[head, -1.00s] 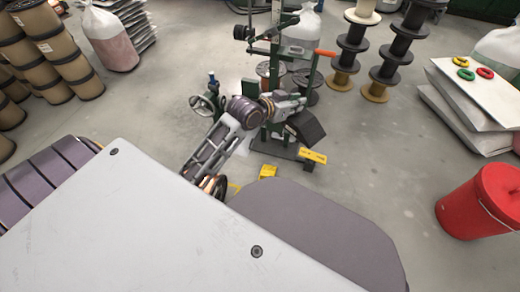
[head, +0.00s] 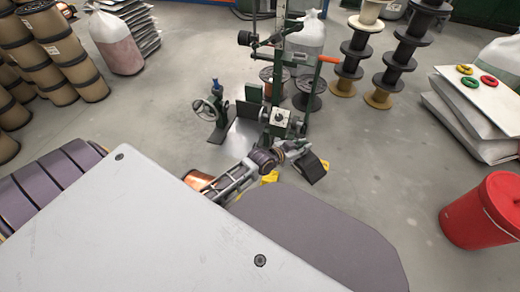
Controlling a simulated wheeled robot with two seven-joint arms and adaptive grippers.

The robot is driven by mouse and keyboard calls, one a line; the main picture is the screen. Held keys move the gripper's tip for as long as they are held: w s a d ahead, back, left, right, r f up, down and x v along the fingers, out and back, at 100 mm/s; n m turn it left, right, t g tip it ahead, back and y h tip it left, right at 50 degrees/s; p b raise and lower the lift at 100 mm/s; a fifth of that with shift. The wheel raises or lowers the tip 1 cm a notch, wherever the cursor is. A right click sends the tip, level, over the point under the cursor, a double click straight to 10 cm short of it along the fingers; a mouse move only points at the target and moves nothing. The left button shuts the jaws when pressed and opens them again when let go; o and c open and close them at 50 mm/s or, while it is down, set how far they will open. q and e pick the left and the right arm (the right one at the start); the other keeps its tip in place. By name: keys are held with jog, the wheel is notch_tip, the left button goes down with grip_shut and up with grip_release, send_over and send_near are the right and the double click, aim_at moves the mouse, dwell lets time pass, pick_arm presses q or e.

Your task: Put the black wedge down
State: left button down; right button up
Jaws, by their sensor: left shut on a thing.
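The black wedge (head: 312,168) is a dark block in the middle of the head view, in front of the green machine. My left gripper (head: 299,153) is shut on its upper near end. The wedge hangs tilted from the fingers. I cannot tell whether its lower edge touches the floor. My right gripper is not in view.
A green machine (head: 279,118) with an orange handle stands just behind. Yellow pieces (head: 270,178) lie close to the wedge, partly hidden. A copper spool (head: 199,184) shows beside my left arm. A red bucket (head: 483,212) stands at right. Floor between wedge and bucket is clear.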

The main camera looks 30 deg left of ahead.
pick_arm(q)
jog(key=s+f, duration=0.4)
jog(key=f, duration=0.7)
jog(key=s+a+f+n+y, duration=0.1)
jog(key=s+a+f, duration=0.4)
jog(key=s+f, duration=0.3)
jog(key=s+a+f+n+y, duration=0.1)
jog(key=s+a+f, duration=0.5)
jog(key=f, duration=0.5)
jog(key=s, duration=0.2)
jog(key=shift+s+a+f+t+y, duration=0.2)
jog(key=shift+s+t+y, duration=0.1)
jog(key=shift+s+t, duration=0.1)
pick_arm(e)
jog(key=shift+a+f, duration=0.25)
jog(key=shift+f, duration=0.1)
pick_arm(q)
notch_tip(320, 180, down, 6)
jog(key=b, duration=0.5)
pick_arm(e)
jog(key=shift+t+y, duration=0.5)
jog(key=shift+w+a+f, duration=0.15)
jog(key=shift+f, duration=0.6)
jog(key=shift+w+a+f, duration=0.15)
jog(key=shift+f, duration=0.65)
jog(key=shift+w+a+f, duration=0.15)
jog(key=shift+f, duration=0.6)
